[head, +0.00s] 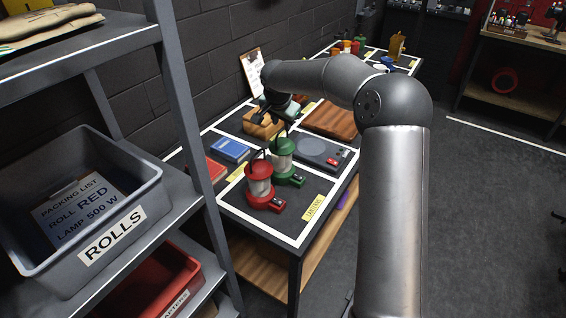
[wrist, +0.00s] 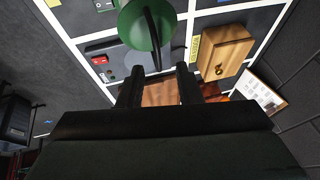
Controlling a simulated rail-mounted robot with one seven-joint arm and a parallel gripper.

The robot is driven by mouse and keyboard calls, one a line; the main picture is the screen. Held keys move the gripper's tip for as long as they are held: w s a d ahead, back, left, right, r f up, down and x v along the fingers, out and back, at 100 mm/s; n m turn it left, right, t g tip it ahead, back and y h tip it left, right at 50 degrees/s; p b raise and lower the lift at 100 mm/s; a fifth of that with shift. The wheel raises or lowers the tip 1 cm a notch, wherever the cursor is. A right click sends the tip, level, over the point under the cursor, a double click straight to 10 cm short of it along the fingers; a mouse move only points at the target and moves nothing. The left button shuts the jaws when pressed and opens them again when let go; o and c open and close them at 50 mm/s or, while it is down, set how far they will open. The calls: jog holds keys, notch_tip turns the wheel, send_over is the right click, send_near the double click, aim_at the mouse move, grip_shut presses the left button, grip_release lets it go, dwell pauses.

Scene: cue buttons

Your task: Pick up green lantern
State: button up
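The green lantern (head: 282,162) stands upright on the dark, white-lined table, behind and right of the red lantern (head: 260,187). My gripper (head: 272,117) is above the table, just behind and above the green lantern. In the wrist view the lantern's round green top (wrist: 140,25) and its dark handle loop (wrist: 154,38) show at the upper middle. My two fingers (wrist: 160,72) are apart with nothing held between them. The handle lies near the gap between the fingertips; whether it touches them I cannot tell.
A grey plate device with a red button (head: 318,152) is right of the green lantern. A blue book (head: 230,149) and a wooden box (head: 262,126) lie nearby. A grey shelf holds the ROLLS bin (head: 50,240) at left.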

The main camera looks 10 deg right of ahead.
aim_at(283, 129)
jog(key=shift+p+x, duration=0.75)
jog(key=shift+x, duration=1.65)
jog(key=shift+d, duration=0.1)
grip_shut()
jog(key=shift+r, duration=0.1)
